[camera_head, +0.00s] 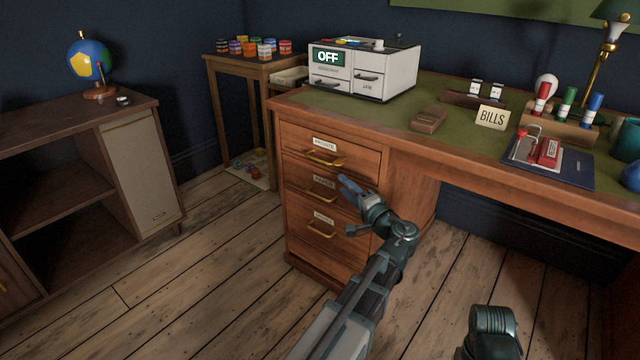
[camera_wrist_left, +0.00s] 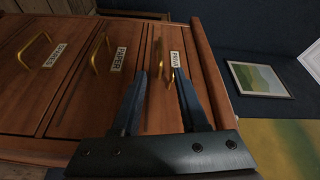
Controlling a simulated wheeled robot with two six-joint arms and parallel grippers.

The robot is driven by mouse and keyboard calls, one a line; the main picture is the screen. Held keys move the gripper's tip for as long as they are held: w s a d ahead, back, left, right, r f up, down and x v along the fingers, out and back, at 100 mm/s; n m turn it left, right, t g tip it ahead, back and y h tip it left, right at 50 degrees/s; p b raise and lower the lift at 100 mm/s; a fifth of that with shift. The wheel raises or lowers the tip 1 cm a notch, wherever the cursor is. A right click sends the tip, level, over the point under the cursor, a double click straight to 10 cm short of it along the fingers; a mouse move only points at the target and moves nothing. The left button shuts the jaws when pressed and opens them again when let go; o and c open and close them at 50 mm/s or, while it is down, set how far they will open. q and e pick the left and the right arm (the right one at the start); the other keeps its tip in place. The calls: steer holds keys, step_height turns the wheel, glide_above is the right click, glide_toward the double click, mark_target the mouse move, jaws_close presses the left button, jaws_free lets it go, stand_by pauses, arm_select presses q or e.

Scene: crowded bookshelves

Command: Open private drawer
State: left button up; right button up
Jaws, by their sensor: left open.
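The private drawer (camera_head: 292,143) is the top drawer of the wooden desk's left pedestal and looks shut. Its white label reads PRIVATE (camera_head: 324,143), and its brass handle (camera_head: 325,159) is below the label. In the left wrist view the private drawer's handle (camera_wrist_left: 160,55) lies just ahead of and between the finger tips. My left gripper (camera_head: 347,184) is open and empty, in front of the drawers, slightly below and right of that handle. It also shows in the left wrist view (camera_wrist_left: 160,78). I cannot tell whether the fingers touch the handle. My right gripper is not seen.
Two more drawers with brass handles sit below, the middle one (camera_head: 322,183) and the bottom one (camera_head: 321,232); both look shut. The desktop holds a white OFF box (camera_head: 365,68), a BILLS card (camera_head: 491,117) and a blue book (camera_head: 575,172).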

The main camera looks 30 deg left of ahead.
arm_select(q)
steer(key=shift+w+a+f+t+b, duration=0.2)
steer(key=shift+a+f+t+b, duration=0.05)
steer(key=shift+f+t+b, duration=0.05)
steer(key=p+x, duration=0.1)
steer(key=x, duration=1.2)
steer(key=shift+a, duration=0.4)
steer(key=shift+w+r, duration=0.1)
jaws_close()
stand_by(0.8)
